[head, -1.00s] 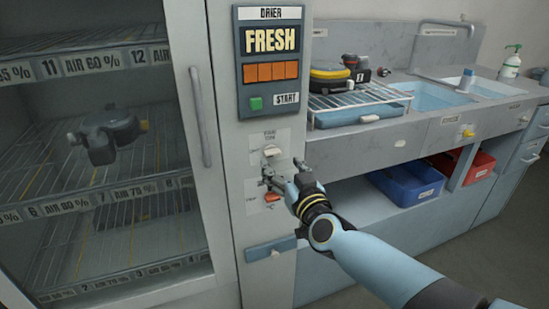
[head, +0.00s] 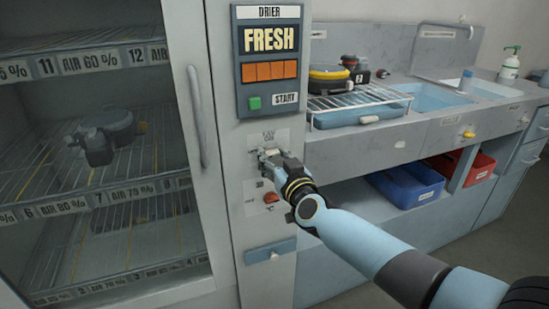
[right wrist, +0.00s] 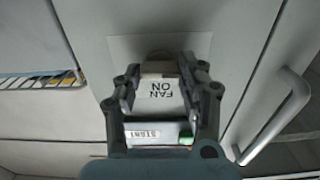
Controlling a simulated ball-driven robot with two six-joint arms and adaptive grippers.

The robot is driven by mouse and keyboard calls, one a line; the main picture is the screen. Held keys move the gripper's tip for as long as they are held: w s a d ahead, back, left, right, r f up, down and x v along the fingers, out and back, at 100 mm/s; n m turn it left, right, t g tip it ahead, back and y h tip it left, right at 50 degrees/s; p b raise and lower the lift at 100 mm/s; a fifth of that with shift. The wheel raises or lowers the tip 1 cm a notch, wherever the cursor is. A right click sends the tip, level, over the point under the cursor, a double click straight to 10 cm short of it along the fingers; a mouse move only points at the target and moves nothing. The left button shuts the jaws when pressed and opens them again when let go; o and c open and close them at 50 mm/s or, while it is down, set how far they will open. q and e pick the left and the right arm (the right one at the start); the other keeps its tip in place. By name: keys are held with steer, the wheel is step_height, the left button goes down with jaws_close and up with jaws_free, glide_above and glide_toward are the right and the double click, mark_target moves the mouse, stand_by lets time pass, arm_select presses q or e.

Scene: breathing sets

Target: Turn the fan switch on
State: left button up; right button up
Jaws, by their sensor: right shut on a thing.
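The fan switch is a pale knob on a light plate (head: 283,136) on the drier's front panel, below the control box. Its "FAN ON" label (right wrist: 160,88) shows upside down between my fingers in the right wrist view. My right gripper (head: 268,157) is at this plate, with its jaws shut on the fan switch. It also shows in the right wrist view (right wrist: 160,72), one finger on each side of the pale knob. The fingers mostly hide the knob in the head view, so its exact position cannot be told. My left gripper is not in view.
An orange-red switch (head: 271,198) sits just below my gripper. The control box (head: 270,62) above reads FRESH and has a green button (head: 255,103). The drier door handle (head: 197,115) stands out at left. A counter (head: 350,151) with a rack is at right.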

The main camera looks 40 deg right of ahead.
steer(key=shift+c, duration=1.1)
steer(key=m, duration=0.8)
steer(key=shift+m, duration=0.3)
steer(key=m, duration=0.4)
steer(key=shift+f, duration=0.15)
steer(key=m+b, duration=0.1)
steer(key=m, duration=0.4)
